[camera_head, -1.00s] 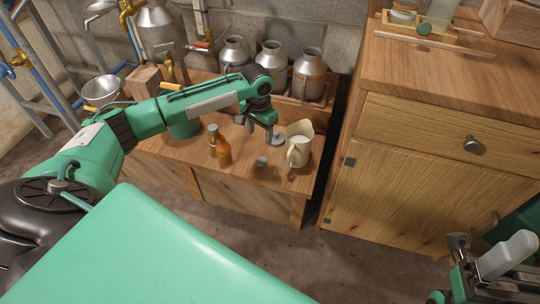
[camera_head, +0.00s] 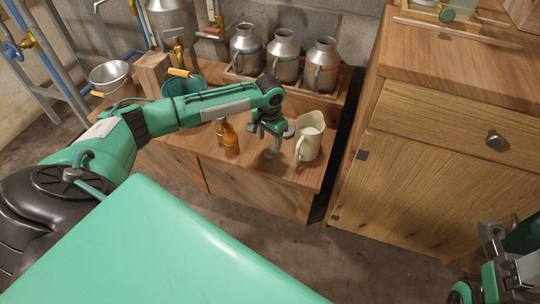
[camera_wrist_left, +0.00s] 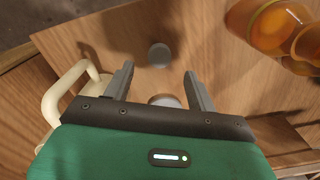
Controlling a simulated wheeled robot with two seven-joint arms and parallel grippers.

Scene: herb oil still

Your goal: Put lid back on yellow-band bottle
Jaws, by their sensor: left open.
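A small grey lid (camera_head: 268,154) lies flat on the wooden bench; it also shows in the left wrist view (camera_wrist_left: 159,55), just past my fingertips. My left gripper (camera_head: 269,140) is open and empty above the bench, pointing down near this lid. A second pale grey disc (camera_wrist_left: 165,100) is partly hidden by the gripper body in the wrist view. Two amber bottles stand left of the gripper: the nearer one (camera_head: 231,142) and one behind it (camera_head: 219,126). No yellow band can be made out on either. My right gripper (camera_head: 503,258) is at the lower right corner, its fingers unclear.
A cream jug (camera_head: 309,145) stands close on the right of the left gripper. Several metal cans (camera_head: 284,58) stand in a tray behind. A green pot (camera_head: 183,86) and a wooden block (camera_head: 152,73) are at the back left. A wooden cabinet (camera_head: 440,185) rises on the right.

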